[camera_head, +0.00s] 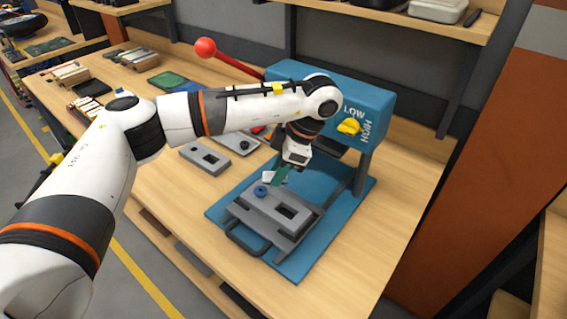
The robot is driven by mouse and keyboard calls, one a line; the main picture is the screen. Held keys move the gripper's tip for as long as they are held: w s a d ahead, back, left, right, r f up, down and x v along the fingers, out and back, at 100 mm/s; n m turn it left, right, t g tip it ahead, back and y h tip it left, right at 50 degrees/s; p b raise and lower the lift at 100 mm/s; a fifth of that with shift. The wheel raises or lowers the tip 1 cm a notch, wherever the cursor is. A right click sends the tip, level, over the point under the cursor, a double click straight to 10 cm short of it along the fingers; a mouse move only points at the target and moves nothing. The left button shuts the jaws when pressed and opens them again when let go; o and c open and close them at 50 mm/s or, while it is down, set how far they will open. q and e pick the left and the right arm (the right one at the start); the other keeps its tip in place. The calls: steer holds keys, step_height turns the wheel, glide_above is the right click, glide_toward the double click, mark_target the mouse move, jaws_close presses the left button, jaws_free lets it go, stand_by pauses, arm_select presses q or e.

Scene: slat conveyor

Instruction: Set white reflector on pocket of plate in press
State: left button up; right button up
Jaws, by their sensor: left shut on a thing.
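My left gripper (283,175) points down over the back of the grey plate (300,228) and is shut on a small whitish piece, which seems to be the white reflector (268,178). The plate lies on the blue base of the press (333,92). It has a dark rectangular pocket (288,212) and a blue round knob (261,191) at its left. My right gripper is not in view.
The press has a lever with a red ball (205,47), a yellow knob (349,126) and a post (364,172) right of the plate. Grey plates (205,159) lie left of it. The wooden bench (350,280) is clear at the front right.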

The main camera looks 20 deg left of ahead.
arm_select(q)
steer(key=n+g+h+p, duration=0.1)
steer(key=n+p, duration=0.1)
steer(key=n, duration=0.2)
steer(key=n+g+h+p, duration=0.1)
steer(key=n, duration=0.3)
steer(key=n+g+h+p, duration=0.1)
steer(key=n+h+p, duration=0.1)
steer(key=n, duration=0.2)
steer(key=shift+s+d+r+p, duration=0.15)
steer(key=shift+d+r+p, duration=0.05)
steer(key=shift+d+p, duration=0.15)
steer(key=n+h+p, duration=0.1)
steer(key=n, duration=0.2)
steer(key=n+t+h+p, duration=0.1)
steer(key=n+p, duration=0.1)
steer(key=n, duration=0.2)
steer(key=s+n+h+p, duration=0.1)
steer(key=n+p, duration=0.1)
steer(key=n, duration=0.2)
steer(key=shift+d+f+h, duration=0.1)
steer(key=shift+d+h, duration=0.1)
steer(key=shift+h, duration=0.2)
steer(key=shift+s+d+f+n+t+h+b, duration=0.1)
steer(key=shift+f+n+t+h+b, duration=0.3)
steer(key=shift+f+n, duration=0.85)
steer(key=shift+s+d+f+n+t+h+b, duration=0.1)
steer(key=shift+f+n+t+b, duration=0.45)
steer(key=shift+f+n, duration=0.65)
steer(key=shift+r, duration=0.1)
